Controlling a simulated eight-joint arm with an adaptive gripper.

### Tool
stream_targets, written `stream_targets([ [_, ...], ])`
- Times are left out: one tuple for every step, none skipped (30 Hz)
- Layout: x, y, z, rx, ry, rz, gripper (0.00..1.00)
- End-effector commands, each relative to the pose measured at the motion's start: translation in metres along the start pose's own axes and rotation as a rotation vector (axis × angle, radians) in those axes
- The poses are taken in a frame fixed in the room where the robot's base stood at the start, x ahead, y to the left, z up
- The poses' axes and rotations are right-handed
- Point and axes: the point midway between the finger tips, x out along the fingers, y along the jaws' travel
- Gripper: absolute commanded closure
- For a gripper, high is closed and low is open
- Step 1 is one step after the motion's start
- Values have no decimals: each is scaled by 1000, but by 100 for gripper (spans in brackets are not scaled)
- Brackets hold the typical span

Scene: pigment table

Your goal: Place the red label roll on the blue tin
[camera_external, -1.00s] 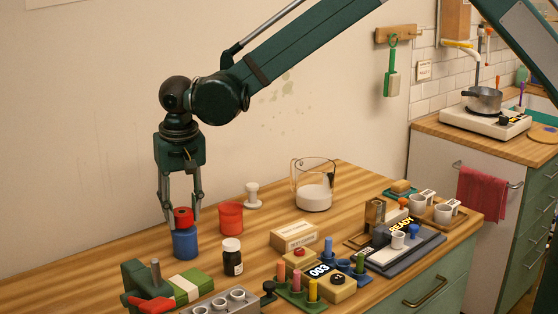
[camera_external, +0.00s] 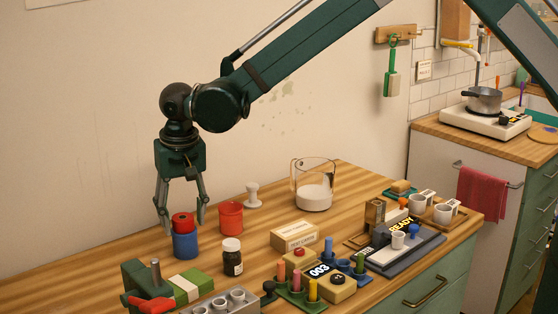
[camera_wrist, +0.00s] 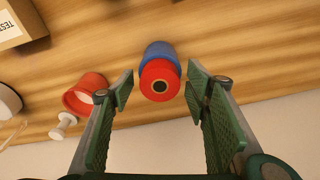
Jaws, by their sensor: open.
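The red label roll (camera_external: 182,222) sits on top of the blue tin (camera_external: 185,245) at the left of the table. In the wrist view the red label roll (camera_wrist: 160,82) shows its dark centre hole, with the blue tin (camera_wrist: 159,51) partly hidden behind it. My gripper (camera_external: 183,224) is open around the roll, one finger on each side. In the wrist view my gripper (camera_wrist: 163,92) shows gaps between its fingers and the roll, so they look apart from it.
A red cup (camera_external: 231,217) stands close to the right of my gripper. A dark bottle (camera_external: 232,258) stands in front of it. A green clamp (camera_external: 147,283) and a green box (camera_external: 188,287) lie in front of the tin. A glass jug (camera_external: 314,185) stands farther back.

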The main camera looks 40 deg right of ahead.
Motion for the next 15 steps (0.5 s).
stream_targets([
  [0, 0, 0, 0, 0, 0, 53],
  [0, 0, 0, 0, 0, 0, 53],
  [-1, 0, 0, 0, 0, 0, 53],
  [-1, 0, 0, 0, 0, 0, 53],
  [-2, 0, 0, 0, 0, 0, 53],
  [-2, 0, 0, 0, 0, 0, 53],
  [-3, 0, 0, 0, 0, 0, 53],
  [-4, 0, -1, 0, 0, 0, 53],
  [-7, 0, 0, 0, 0, 0, 53],
  [-9, 0, 0, 0, 0, 0, 53],
  [-11, 0, 0, 0, 0, 0, 53],
  [-15, 0, 0, 0, 0, 0, 53],
  [-18, 0, 0, 0, 0, 0, 53],
  [-22, 0, 0, 0, 0, 0, 53],
  [-26, 0, 0, 0, 0, 0, 53],
])
